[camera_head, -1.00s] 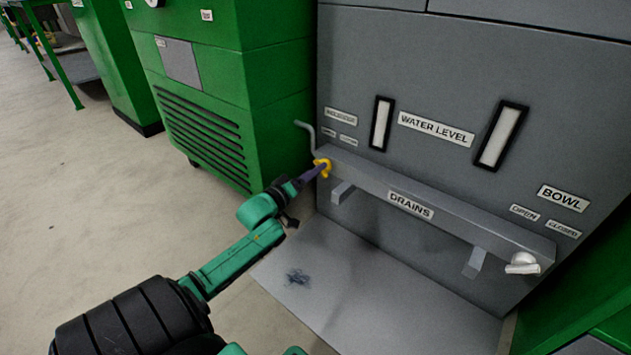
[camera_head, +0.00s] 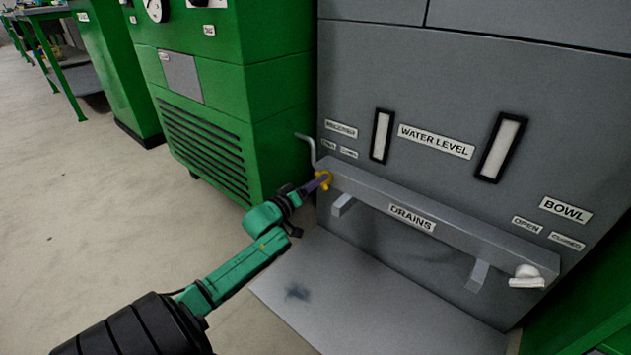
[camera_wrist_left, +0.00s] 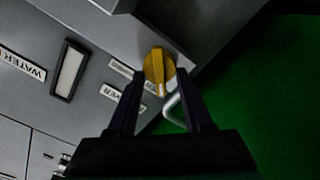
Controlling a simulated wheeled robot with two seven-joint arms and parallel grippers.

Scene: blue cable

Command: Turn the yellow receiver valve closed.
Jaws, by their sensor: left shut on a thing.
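The yellow receiver valve (camera_head: 327,180) is a small round knob at the left end of the grey drains rail. In the left wrist view the yellow valve (camera_wrist_left: 156,66) sits between my two dark fingers, its raised ridge and pale tip pointing down in the picture. My left gripper (camera_head: 319,182) reaches it from the lower left and is shut on it; its fingers also show in the left wrist view (camera_wrist_left: 161,82). Small labels (camera_head: 339,149) are above the valve, too blurred to read fully. My right gripper is not in view.
A bent grey pipe (camera_head: 309,146) rises just left of the valve. The rail (camera_head: 440,215) runs right to a white bowl valve (camera_head: 526,277). A green cabinet (camera_head: 215,110) stands at left. The floor (camera_head: 110,220) at left is clear.

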